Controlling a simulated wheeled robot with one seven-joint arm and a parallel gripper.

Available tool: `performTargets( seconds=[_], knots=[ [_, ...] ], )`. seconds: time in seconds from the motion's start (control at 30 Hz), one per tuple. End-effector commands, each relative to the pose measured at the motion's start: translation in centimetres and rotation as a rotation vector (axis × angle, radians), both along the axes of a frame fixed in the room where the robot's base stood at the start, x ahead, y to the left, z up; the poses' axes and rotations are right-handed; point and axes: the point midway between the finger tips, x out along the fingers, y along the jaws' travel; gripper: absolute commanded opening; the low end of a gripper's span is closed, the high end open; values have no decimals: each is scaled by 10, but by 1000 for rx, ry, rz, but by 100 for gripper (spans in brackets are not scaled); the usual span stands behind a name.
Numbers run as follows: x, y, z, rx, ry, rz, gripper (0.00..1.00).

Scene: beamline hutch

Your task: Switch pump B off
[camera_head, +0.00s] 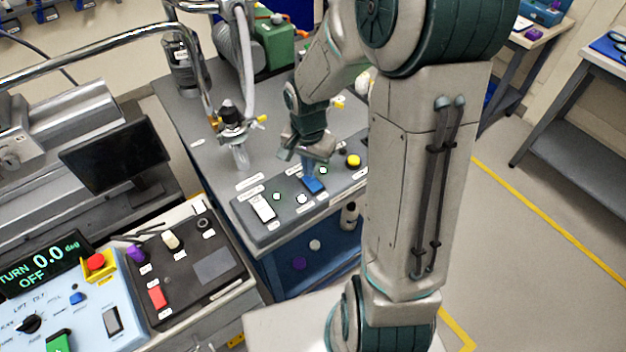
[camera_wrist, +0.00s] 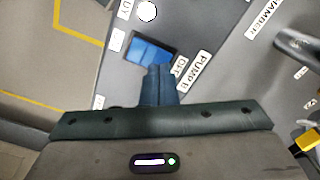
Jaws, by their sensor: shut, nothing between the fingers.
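The blue rocker switch (camera_head: 313,187) sits on the dark panel at the front of the grey bench. It also shows in the wrist view (camera_wrist: 151,50), beside a label (camera_wrist: 193,71) reading PUMP B. My gripper (camera_head: 309,174) points down at this switch. In the wrist view, its fingers (camera_wrist: 159,70) are together, with nothing held, and their tips overlap the switch's near edge. I cannot tell whether they touch it. The tips hide part of the switch.
On the same panel are a white rocker switch (camera_head: 263,208) to the left and a yellow button (camera_head: 353,160) to the right. A glass-and-metal fitting (camera_head: 237,135) stands behind on the bench. A black control box (camera_head: 190,262) is at lower left.

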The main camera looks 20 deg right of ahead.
Motion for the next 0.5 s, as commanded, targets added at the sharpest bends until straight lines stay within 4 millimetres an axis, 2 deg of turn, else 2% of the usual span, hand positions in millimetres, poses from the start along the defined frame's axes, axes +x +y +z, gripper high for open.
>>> performTargets(
  seconds=[0.5],
  knots=[
    [0,0,-9,0,0,1,0]
  ],
)
